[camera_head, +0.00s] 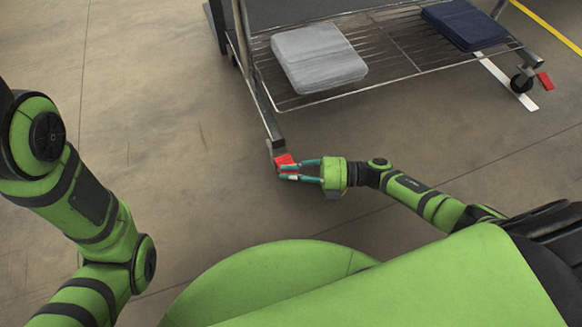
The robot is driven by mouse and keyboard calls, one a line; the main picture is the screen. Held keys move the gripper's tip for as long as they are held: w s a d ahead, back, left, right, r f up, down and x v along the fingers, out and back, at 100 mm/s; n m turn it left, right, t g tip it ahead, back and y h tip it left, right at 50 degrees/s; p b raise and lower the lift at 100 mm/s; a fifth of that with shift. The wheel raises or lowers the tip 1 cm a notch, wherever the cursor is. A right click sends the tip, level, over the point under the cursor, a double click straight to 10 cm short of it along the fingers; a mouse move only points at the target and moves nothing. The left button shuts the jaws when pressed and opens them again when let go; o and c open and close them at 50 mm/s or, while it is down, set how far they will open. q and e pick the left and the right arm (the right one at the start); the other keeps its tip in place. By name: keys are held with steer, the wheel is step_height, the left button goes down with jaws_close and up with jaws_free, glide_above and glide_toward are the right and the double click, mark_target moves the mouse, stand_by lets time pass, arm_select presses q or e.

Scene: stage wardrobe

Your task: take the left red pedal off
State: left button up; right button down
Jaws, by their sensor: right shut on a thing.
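The left red pedal (284,161) is at the near left corner of a wheeled rack (262,100), low by the floor. My right gripper (285,171) comes from the right and is shut on this pedal, its teal fingers at the pedal's right side. The fingers partly cover the pedal, and the caster under that corner is mostly hidden. A second red pedal (545,81) sits by the caster at the rack's right corner. My left arm is at the left of the view, but its gripper is out of sight.
The rack's wire shelf holds a grey folded cloth (318,57) and a dark blue folded cloth (464,24). A white floor line (506,82) and a yellow line (548,26) run at the right. The concrete floor left of the rack is clear.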

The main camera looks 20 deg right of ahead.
steer(key=shift+w+d+r+m+h+p, duration=0.1)
steer(key=shift+r+m+h+p, duration=0.1)
steer(key=shift+m+p, duration=0.25)
steer(key=shift+w+r+m+h+p, duration=0.1)
steer(key=shift+m+h+p, duration=0.1)
steer(key=shift+m+p, duration=0.25)
steer(key=shift+f, duration=0.1)
steer(key=c, duration=1.2)
jaws_free()
steer(key=v, duration=1.2)
